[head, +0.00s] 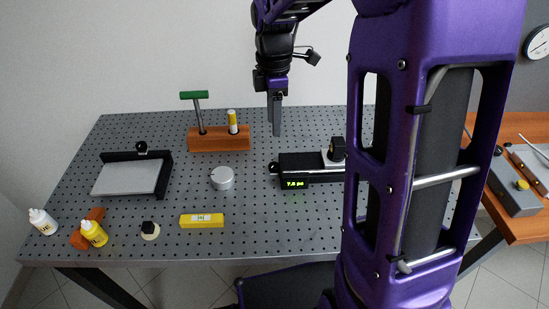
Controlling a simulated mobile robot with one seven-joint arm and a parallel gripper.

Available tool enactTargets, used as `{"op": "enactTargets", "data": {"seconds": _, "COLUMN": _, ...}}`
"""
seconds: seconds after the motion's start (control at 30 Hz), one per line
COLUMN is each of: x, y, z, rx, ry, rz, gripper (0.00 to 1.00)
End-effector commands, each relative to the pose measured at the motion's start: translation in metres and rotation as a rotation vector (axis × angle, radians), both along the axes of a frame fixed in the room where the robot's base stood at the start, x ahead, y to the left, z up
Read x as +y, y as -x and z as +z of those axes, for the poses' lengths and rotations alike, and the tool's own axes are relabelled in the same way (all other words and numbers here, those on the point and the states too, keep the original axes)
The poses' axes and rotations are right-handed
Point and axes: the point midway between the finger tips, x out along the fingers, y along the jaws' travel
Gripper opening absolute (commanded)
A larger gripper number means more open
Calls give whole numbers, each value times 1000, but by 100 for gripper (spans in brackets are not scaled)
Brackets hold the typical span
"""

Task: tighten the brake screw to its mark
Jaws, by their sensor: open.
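My gripper (276,118) hangs fingers down above the back middle of the perforated table. It is open, with nothing seen between its fingers. A black stage (300,167) with a green lit readout stands on the table, below and right of my gripper. A dark knob (337,149) rises from a pale carriage on it, partly hidden by my purple column. A small dark knob (272,168) sits at its left end. I cannot tell which part is the brake screw, and no mark is readable. A green-handled T-shaped tool (195,97) stands upright in a wooden block (219,143).
A yellow-capped white cylinder (232,121) stands in the block. On the perforated table (260,243) are a grey plate in a black frame (130,179), a round metal piece (222,178), a yellow bar (202,221), and bottles (93,233). My column blocks the right side.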

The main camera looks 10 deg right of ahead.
Motion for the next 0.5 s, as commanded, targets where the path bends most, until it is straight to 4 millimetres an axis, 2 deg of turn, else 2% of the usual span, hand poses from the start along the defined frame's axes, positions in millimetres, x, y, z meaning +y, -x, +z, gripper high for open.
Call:
{"op": "enactTargets", "data": {"seconds": 0.03, "x": 0, "y": 1, "z": -14, "rx": 5, "ry": 0, "rz": 0, "gripper": 49}}
{"op": "enactTargets", "data": {"seconds": 0.1, "x": 0, "y": 1, "z": -30, "rx": 5, "ry": 1, "rz": 0, "gripper": 49}}
{"op": "enactTargets", "data": {"seconds": 0.5, "x": 0, "y": 1, "z": -112, "rx": 4, "ry": 1, "rz": 0, "gripper": 49}}
